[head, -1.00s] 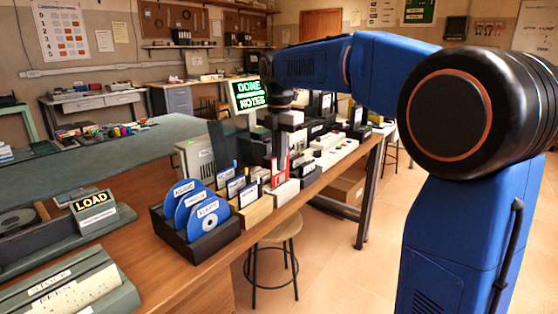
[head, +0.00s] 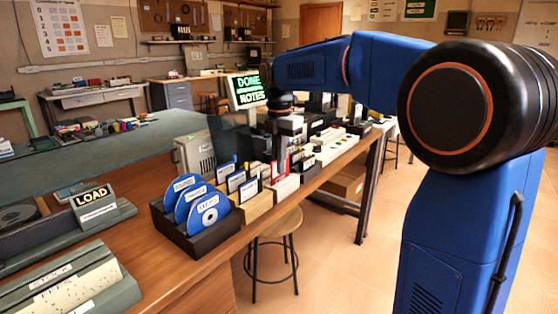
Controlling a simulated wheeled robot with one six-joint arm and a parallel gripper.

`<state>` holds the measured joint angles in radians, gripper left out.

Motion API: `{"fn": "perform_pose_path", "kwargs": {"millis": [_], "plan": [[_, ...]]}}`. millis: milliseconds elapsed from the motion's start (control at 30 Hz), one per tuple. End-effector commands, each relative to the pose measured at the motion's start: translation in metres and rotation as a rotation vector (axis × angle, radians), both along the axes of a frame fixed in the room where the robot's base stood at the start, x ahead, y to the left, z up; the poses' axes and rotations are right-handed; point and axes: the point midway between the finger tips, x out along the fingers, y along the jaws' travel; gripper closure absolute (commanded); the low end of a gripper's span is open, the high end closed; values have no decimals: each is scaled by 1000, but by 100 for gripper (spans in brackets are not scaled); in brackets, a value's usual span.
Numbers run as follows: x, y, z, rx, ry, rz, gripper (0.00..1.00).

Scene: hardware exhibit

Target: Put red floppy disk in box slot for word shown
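A red floppy disk (head: 281,167) stands upright in the middle of the bench, partly hidden, at a white block (head: 284,188). My gripper (head: 284,152) points down right at the red disk; its fingers are small and dark here, and I cannot tell whether they are closed on it. A screen (head: 247,92) behind shows green words that read like "DONE" and "NOTES". Dark floppy disks with pale labels (head: 236,180) stand in pale wooden holders (head: 256,207) left of the gripper. I cannot make out which holder is the box slot.
A black rack (head: 208,240) with blue labelled discs (head: 209,212) stands at the bench's front edge. A sign reading "LOAD" (head: 93,197) is at the left. Pale devices with buttons (head: 335,151) lie right of the gripper. A stool (head: 280,222) stands in front of the bench.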

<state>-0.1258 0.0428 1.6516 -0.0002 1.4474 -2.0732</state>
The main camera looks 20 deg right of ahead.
Motion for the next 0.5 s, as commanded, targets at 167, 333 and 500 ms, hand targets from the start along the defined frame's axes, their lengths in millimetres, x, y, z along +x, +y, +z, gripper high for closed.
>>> {"fn": "perform_pose_path", "kwargs": {"millis": [167,333,500], "plan": [[0,0,-7,0,0,0,100],[0,0,-12,0,0,0,100],[0,0,-14,0,0,0,100]]}}
